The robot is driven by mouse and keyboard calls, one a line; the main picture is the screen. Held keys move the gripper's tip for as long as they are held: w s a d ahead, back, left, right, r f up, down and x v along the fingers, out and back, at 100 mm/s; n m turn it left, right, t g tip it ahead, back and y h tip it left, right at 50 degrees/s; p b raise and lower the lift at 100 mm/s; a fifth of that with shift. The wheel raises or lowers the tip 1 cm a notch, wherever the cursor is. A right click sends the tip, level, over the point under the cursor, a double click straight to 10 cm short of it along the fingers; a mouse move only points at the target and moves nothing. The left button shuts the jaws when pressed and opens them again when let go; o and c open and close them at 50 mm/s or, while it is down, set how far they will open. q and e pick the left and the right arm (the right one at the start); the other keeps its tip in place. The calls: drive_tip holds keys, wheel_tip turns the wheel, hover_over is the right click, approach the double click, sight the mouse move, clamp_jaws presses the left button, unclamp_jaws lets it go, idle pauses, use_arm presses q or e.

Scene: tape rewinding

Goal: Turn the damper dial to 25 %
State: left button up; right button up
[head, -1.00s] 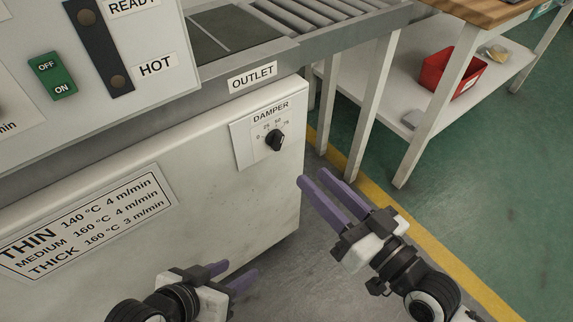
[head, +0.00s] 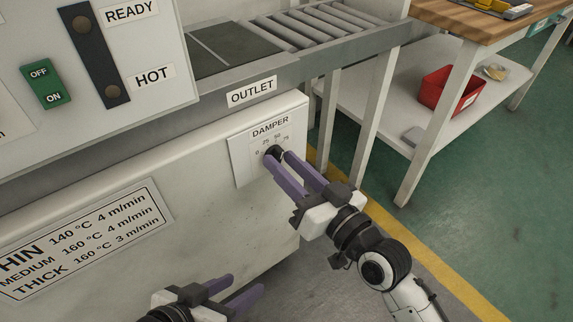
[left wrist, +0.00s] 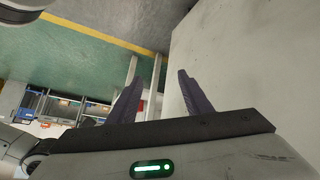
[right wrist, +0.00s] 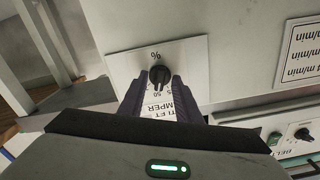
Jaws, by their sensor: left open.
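The black damper dial (head: 274,152) sits on a white plate (head: 243,160) marked 0, 25, 50, 75, on the machine's front below the OUTLET label. The right wrist view shows the dial (right wrist: 160,76) upside down; its exact setting cannot be read. My right gripper (head: 280,157) is at the dial, with its purple fingers open and one on each side of the knob. A small gap seems to show between fingers and knob in the right wrist view (right wrist: 160,84). My left gripper (head: 248,283) is open and empty, low in front of the machine, away from the dial.
A green OFF/ON switch (head: 45,85) and a READY/HOT panel (head: 97,50) are on the machine's upper left. A roller conveyor (head: 330,25) leads off at the back. A bench shelf holds a red bin (head: 450,90). The floor to the right is free.

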clamp_jaws()
use_arm(q)
drive_tip(key=shift+a+p, duration=0.1)
drive_tip(key=shift+p, duration=0.2)
use_arm(e)
drive_tip(key=shift+r+n, duration=0.1)
drive_tip(key=shift+n, duration=0.2)
drive_tip(key=shift+n+p, duration=0.9)
drive_tip(key=shift+r+n+p, duration=0.1)
drive_tip(key=shift+n+p, duration=0.2)
drive_tip(key=shift+p, duration=0.05)
drive_tip(key=n+p, duration=0.3)
drive_tip(key=shift+n, duration=0.3)
use_arm(q)
drive_tip(key=shift+n+t+y, duration=0.6)
drive_tip(key=shift+t+y, duration=0.1)
drive_tip(key=shift+y, duration=0.1)
drive_tip(key=shift+s+a+r+p, duration=0.15)
drive_tip(key=shift+s+a+r, duration=0.1)
drive_tip(key=shift+a, duration=0.35)
drive_tip(key=shift+s+a+r+p, duration=0.15)
drive_tip(key=shift+s+a+r, duration=0.05)
drive_tip(key=shift+a, duration=0.45)
drive_tip(key=shift+s+a+r+p, duration=0.15)
drive_tip(key=shift+s+a+r, duration=0.1)
drive_tip(key=shift+a, duration=0.35)
use_arm(e)
drive_tip(key=shift+f+n, duration=0.2)
drive_tip(key=shift+n, duration=0.4)
